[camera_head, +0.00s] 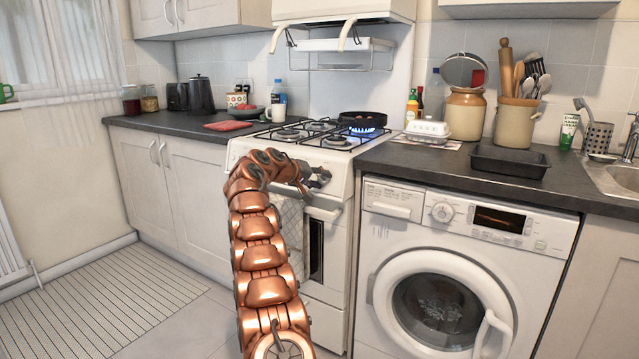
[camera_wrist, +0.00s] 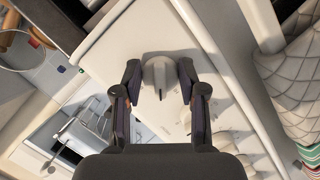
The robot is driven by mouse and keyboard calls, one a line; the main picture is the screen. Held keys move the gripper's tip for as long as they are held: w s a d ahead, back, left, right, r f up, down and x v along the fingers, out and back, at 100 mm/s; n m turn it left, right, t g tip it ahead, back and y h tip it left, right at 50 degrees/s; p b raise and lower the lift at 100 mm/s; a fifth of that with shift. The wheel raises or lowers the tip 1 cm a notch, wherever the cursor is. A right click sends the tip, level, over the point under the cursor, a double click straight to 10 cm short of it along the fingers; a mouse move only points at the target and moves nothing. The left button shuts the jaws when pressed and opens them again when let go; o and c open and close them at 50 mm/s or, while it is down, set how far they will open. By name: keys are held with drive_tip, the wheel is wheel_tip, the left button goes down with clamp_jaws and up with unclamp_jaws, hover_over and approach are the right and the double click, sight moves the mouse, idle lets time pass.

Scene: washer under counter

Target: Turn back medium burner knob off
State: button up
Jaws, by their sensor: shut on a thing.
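The white stove (camera_head: 335,215) stands in the middle of the head view, with its control panel at the front. My gripper (camera_head: 317,178) is at that panel. In the wrist view my gripper (camera_wrist: 159,80) has one finger on each side of a pale burner knob (camera_wrist: 156,70) and is shut on it. More knobs (camera_wrist: 220,108) show to the lower right in the wrist view. Blue flame (camera_head: 363,131) burns under a dark pan (camera_head: 362,119) on the back right burner. In the head view my gripper hides most of the knobs.
A quilted towel (camera_head: 290,235) hangs on the stove front, beside my arm. The washing machine (camera_head: 455,265) is right of the stove under the dark counter (camera_head: 400,160). A black tray (camera_head: 510,160) lies on that counter. Free floor (camera_head: 110,300) shows at the left.

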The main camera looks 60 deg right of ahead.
drive_tip(key=m+t, duration=0.1)
drive_tip(key=m, duration=0.3)
drive_tip(key=shift+y+p, duration=0.3)
drive_tip(key=shift+p, duration=0.05)
drive_tip(key=m+t+p, duration=0.1)
drive_tip(key=m+t, duration=0.1)
drive_tip(key=m, duration=0.2)
drive_tip(key=shift+f+m, duration=0.1)
drive_tip(key=shift+m, duration=0.2)
idle(0.5)
drive_tip(key=o, duration=1.2)
drive_tip(key=shift+c, duration=0.2)
drive_tip(key=shift+w, duration=0.1)
drive_tip(key=v, duration=1.2)
drive_tip(key=shift+r, duration=0.25)
drive_tip(key=shift+d, duration=0.15)
